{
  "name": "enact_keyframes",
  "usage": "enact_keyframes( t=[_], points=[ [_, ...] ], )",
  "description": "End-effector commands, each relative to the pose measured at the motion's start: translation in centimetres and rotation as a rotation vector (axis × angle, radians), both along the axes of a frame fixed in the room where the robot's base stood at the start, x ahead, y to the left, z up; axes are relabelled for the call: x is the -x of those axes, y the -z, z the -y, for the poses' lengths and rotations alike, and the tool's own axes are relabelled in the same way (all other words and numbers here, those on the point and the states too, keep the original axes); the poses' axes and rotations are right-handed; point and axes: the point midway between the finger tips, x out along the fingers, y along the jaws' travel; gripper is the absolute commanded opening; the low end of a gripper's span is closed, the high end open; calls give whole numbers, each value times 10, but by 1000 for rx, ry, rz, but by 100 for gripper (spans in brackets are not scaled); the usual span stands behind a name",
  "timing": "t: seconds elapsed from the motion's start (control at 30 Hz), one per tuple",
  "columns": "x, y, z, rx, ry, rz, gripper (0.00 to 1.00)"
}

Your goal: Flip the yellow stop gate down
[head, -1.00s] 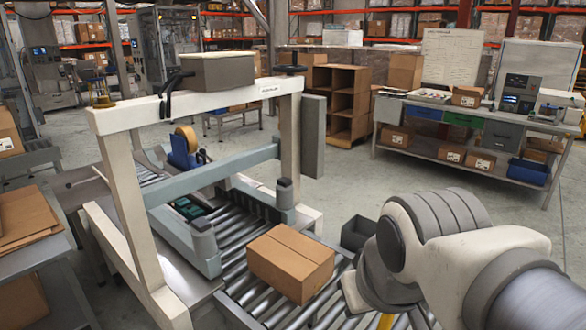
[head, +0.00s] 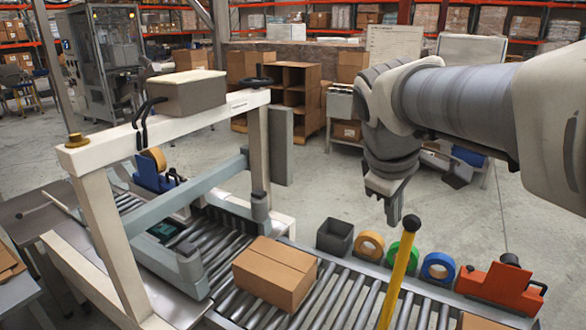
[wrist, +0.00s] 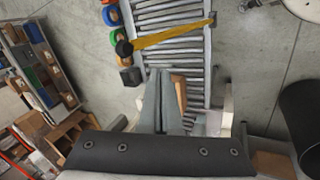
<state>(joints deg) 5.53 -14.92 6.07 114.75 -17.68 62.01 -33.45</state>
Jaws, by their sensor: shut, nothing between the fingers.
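The yellow stop gate (head: 398,275) is a bar with a black knob on its end. In the head view it stands raised over the roller conveyor, slightly tilted, with the knob at the top. In the wrist view the yellow bar (wrist: 170,37) crosses the rollers with its black knob (wrist: 124,48) at the left. My gripper (head: 392,222) is shut and empty, pointing down, just left of the knob in the head view. In the wrist view my closed fingers (wrist: 162,75) point toward the conveyor, below the bar. I cannot tell whether they touch the gate.
A cardboard box (head: 274,274) sits on the rollers (head: 340,300) left of the gate. A grey bin (head: 334,237), tape rolls (head: 369,245) and an orange tape dispenser (head: 500,287) line the far side. A white frame (head: 107,235) spans the conveyor at left.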

Motion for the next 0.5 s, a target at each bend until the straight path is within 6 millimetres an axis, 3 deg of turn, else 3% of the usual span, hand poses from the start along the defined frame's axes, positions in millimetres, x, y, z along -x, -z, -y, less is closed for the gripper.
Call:
enact_keyframes(
  t=[0.23, 0.5],
  points=[
    [-8, 6, 5, 15, -17, -13, 0],
    [-23, 53, 21, 14, -14, -16, 0]
  ],
)
